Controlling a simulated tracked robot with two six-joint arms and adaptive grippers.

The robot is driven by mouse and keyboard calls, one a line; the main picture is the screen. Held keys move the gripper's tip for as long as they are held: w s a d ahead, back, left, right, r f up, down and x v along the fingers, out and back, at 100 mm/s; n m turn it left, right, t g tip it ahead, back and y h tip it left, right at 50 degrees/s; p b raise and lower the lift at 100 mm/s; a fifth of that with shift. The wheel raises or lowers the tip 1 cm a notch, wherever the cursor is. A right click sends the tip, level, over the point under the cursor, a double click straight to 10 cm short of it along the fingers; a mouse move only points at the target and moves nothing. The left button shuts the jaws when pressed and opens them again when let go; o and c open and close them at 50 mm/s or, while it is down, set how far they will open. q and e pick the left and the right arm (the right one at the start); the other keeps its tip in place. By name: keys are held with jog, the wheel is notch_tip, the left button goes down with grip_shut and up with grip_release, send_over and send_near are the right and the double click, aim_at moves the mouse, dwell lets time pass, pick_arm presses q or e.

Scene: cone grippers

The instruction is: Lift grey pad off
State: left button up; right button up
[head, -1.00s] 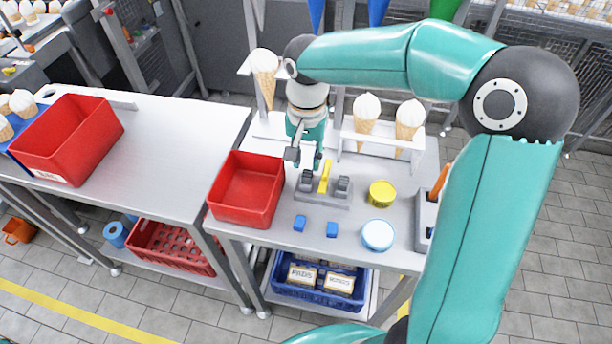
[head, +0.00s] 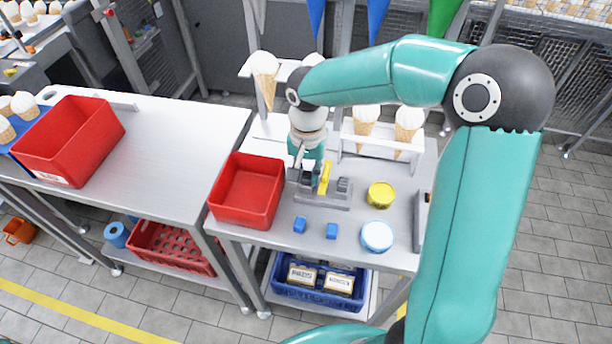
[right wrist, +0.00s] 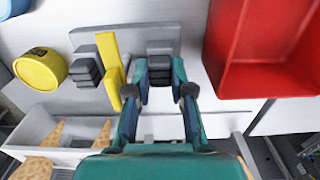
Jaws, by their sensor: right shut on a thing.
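A grey base (head: 318,202) stands on the small table with two ridged dark grey pads and an upright yellow piece (head: 325,176) between them. My right gripper (right wrist: 159,76) reaches down from behind and is shut on one grey pad (right wrist: 159,64), the one nearer the red bin. Its fingers stand on both sides of that pad, which still appears to sit at the base (right wrist: 150,36). In the head view my right gripper (head: 311,174) partly hides it. The other grey pad (head: 343,186) stands free to the right. My left gripper is not in view.
A red bin (head: 247,190) stands close left of the base. A white cone holder (head: 380,144) is behind.

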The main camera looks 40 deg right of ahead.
jog(key=shift+r, duration=0.15)
notch_tip(320, 180, up, 20)
jog(key=f+p, duration=0.1)
notch_tip(320, 180, up, 6)
jog(key=p, duration=0.5)
send_over(307, 175)
jog(key=shift+f, duration=0.15)
dwell(0.5)
dwell(0.6)
